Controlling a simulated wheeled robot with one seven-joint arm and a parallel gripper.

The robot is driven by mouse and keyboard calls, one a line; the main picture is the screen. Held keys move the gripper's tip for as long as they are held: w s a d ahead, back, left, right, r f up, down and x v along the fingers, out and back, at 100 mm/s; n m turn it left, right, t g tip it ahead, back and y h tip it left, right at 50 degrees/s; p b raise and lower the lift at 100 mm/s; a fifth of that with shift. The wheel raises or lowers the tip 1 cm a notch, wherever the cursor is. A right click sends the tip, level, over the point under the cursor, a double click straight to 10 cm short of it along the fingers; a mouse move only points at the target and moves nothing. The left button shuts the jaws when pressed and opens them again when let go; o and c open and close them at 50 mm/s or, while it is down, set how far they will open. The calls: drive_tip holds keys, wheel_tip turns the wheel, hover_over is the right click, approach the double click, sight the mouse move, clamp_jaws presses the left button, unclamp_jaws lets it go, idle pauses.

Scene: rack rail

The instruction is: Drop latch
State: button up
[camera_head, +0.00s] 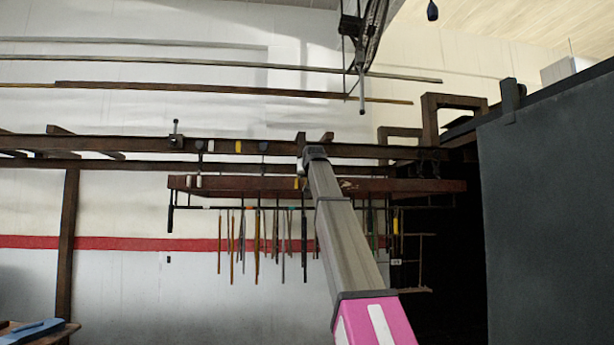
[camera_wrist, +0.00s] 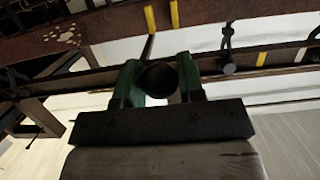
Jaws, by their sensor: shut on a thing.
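My arm reaches up from the lower right in the head view to the dark rack rail (camera_head: 235,148). My gripper (camera_head: 311,154) is at the rail's front face and small there. In the wrist view, my gripper's two green fingers (camera_wrist: 160,66) are shut on a dark round knob (camera_wrist: 158,81), which looks like the end of a latch. The rail (camera_wrist: 110,74) runs behind the fingers. The rest of the held part is hidden behind the knob and fingers.
Another dark latch-like piece (camera_wrist: 228,66) hangs to the right. An upright dark piece (camera_head: 176,134) stands on the rail at left. Below are a reddish beam (camera_head: 415,186) and several hanging rods (camera_head: 257,248). A dark grey panel (camera_head: 555,210) blocks the right side.

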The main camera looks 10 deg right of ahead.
drive_tip(key=w+f, duration=0.5)
drive_tip(key=w, duration=0.4)
drive_tip(key=w+f, duration=0.5)
drive_tip(key=w, duration=0.4)
drive_tip(key=o, duration=0.8)
drive_tip(key=shift+o, duration=0.2)
idle(1.1)
drive_tip(key=shift+s, duration=0.1)
drive_tip(key=f+v, duration=0.1)
drive_tip(key=v, duration=0.5)
drive_tip(key=shift+s+f, duration=0.25)
drive_tip(key=shift+s, duration=0.25)
